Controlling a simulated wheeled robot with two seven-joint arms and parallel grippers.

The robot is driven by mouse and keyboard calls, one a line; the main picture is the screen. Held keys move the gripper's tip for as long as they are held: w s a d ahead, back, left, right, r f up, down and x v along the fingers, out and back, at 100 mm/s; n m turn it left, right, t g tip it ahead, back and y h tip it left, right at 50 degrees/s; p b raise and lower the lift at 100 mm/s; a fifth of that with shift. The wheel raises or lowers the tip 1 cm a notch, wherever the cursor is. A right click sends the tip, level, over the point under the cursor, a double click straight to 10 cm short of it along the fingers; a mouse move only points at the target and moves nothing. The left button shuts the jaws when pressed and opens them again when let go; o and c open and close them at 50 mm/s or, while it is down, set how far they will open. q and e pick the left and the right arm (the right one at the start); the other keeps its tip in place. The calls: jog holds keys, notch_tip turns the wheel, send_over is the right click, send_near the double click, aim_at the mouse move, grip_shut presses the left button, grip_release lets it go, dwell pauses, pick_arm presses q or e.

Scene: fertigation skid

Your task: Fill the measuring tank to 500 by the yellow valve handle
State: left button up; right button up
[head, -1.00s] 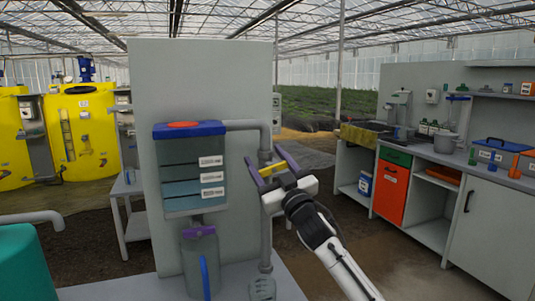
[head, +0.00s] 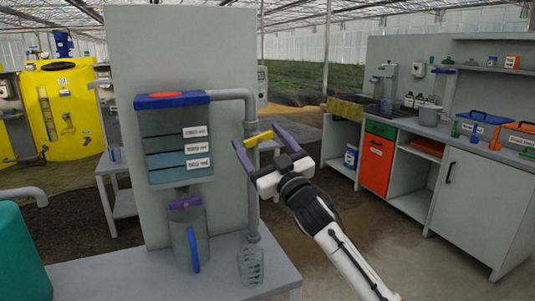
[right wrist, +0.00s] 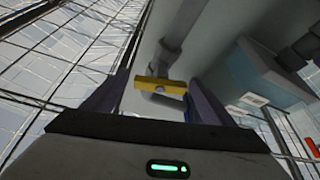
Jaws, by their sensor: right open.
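The yellow valve handle (head: 259,138) sits on the grey pipe right of the tank. My right gripper (head: 256,134) is open at the handle, a purple finger on either side. The right wrist view shows the handle (right wrist: 160,85) crosswise between the fingers; contact cannot be told. My left gripper is out of view.
Below the tank stands a grey jug (head: 184,236) with a blue handle, and a clear beaker (head: 251,266) stands under the pipe. A teal vessel (head: 20,255) is at the lower left. A workbench (head: 475,190) stands at the right, with open floor before it.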

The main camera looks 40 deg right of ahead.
aim_at(260, 142)
jog(key=v, duration=0.4)
jog(key=shift+s+f, duration=0.2)
jog(key=shift+s, duration=0.1)
jog(key=shift+s+a+f+b, duration=0.1)
jog(key=shift+s+b, duration=0.2)
jog(key=shift+s, duration=0.3)
dwell(1.4)
